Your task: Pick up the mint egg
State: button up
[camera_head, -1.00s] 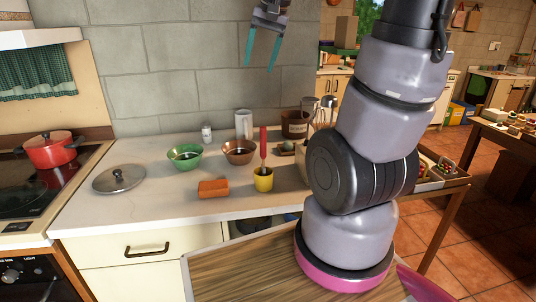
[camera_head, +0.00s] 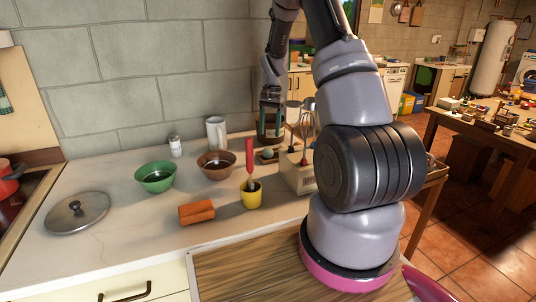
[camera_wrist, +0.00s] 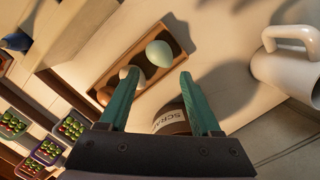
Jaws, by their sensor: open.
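The mint egg (camera_wrist: 158,53) is pale green and sits at one end of a small wooden tray (camera_wrist: 112,58) in the wrist view. A whitish egg and a brown one lie beside it, partly behind a finger. In the head view the mint egg (camera_head: 267,153) is small, on the counter near the wall. My gripper (camera_wrist: 159,74) is open with teal fingers and nothing between them. In the wrist view the egg appears just beyond and between the fingertips. In the head view my gripper (camera_head: 271,103) hangs above the tray, in front of a dark jar.
The jar (camera_wrist: 172,117), labelled "SCRAP", stands close to the tray. A white mug (camera_wrist: 290,62) is at the right. A yellow cup (camera_head: 251,198) with a red-handled tool, a brown bowl (camera_head: 216,168) and a utensil box (camera_head: 298,177) are nearby.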

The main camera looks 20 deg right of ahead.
aim_at(268, 149)
jog(key=f, duration=0.5)
jog(key=s+a+f, duration=0.1)
jog(key=f, duration=0.2)
jog(key=shift+s+f, duration=0.1)
jog(key=c, duration=0.6)
